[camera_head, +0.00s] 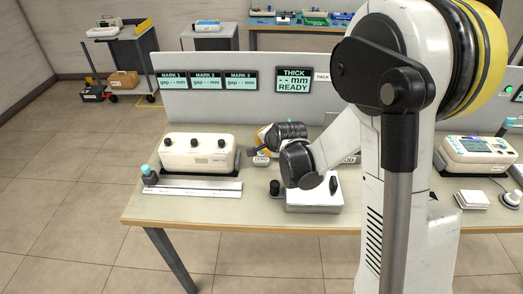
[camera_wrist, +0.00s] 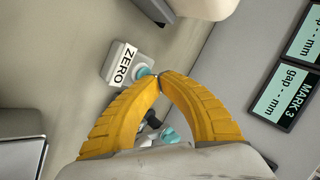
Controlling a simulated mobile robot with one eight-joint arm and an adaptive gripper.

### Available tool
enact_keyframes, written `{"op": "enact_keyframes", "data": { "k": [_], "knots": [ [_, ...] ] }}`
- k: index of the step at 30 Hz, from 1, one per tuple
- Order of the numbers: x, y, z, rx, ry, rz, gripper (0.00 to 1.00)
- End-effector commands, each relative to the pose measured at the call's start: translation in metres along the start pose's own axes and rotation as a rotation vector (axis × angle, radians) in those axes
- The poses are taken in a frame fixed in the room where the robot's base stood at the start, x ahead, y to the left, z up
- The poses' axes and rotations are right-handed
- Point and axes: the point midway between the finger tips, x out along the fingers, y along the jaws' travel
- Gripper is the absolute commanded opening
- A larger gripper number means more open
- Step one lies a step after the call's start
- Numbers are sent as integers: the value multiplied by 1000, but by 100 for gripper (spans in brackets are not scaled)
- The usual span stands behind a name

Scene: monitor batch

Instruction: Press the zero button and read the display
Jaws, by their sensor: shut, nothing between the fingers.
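The zero button is a small grey block with a white ZERO label (camera_wrist: 123,64) and a teal cap (camera_wrist: 142,72) in the wrist view. My gripper (camera_wrist: 159,76) has its yellow fingers shut and empty, tips together at the cap's edge; I cannot tell whether they touch it. In the head view the ZERO label (camera_head: 261,160) shows on the table below my gripper, and the cap is hidden. The display (camera_head: 294,79) on the partition reads THICK, "-- mm", READY.
Three smaller displays, MARK 1 (camera_head: 172,80), MARK 2 (camera_head: 206,80) and MARK 3 (camera_head: 241,80), read "gap -- mm". A cream device (camera_head: 198,166) stands left of my gripper, behind a steel ruler (camera_head: 200,188). Another instrument (camera_head: 474,152) stands at the right.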

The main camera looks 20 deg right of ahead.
Motion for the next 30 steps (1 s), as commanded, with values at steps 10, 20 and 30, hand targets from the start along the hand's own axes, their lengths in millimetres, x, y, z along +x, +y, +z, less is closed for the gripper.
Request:
{"op": "enact_keyframes", "data": {
  "k": [10, 20, 30],
  "knots": [
    [3, 3, 1, 0, -1, 0, 0],
    [3, 2, 1, 0, -1, 1, 0],
    [-8, -8, -3, 0, 0, 0, 0]
  ]
}}
